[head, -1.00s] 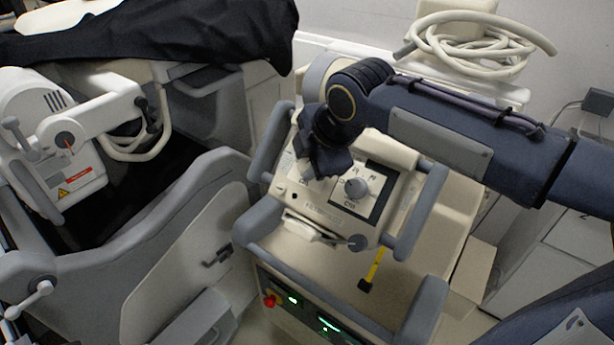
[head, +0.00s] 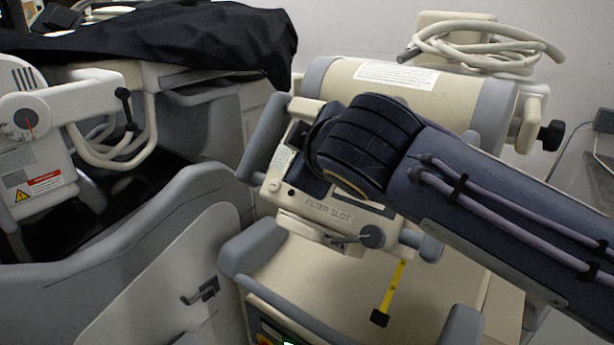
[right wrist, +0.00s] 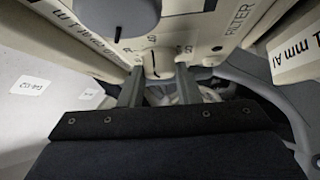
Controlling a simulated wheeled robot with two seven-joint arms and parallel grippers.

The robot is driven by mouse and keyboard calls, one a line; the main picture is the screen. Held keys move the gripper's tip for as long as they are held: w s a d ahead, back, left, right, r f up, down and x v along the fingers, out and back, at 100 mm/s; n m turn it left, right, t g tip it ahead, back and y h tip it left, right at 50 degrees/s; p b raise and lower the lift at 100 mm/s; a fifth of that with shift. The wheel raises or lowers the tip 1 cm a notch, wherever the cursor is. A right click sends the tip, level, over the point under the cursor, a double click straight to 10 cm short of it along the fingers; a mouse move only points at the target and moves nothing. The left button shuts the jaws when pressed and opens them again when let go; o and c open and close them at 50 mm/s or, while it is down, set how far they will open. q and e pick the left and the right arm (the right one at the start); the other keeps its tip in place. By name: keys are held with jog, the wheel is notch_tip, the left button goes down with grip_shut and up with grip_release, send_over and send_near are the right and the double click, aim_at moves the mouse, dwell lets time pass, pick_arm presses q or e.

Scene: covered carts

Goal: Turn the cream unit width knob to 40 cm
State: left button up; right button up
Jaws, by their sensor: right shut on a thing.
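The cream unit (head: 268,188) carries a "FILTER SLOT" label and grey side handles. In the head view my right arm covers the upper part of its front panel, so the dial and its reading are hidden. In the right wrist view my right gripper (right wrist: 158,80) reaches the panel, its two grey fingers either side of a small cream knob-like part (right wrist: 155,63) with a black line. Printed marks surround it, too blurred to read as a setting. I cannot tell for certain that this part is the width knob. A larger grey-blue knob (right wrist: 115,14) shows above. My left gripper is not in view.
A yellow tape (head: 393,290) hangs below the unit's front. A cream cylinder (head: 390,95) lies behind it, with a coiled hose (head: 480,48) at the back. A grey cart (head: 175,225) and a black cover (head: 160,40) are at the left.

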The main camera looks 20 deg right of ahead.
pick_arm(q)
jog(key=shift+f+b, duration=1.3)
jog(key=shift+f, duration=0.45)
pick_arm(e)
jog(key=shift+f+m+t+h, duration=0.1)
jog(key=shift+m+t+h, duration=0.45)
jog(key=shift+m, duration=0.55)
jog(key=o, duration=1)
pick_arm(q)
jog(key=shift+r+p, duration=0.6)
pick_arm(e)
jog(key=v, duration=0.8)
jog(key=shift+a, duration=0.1)
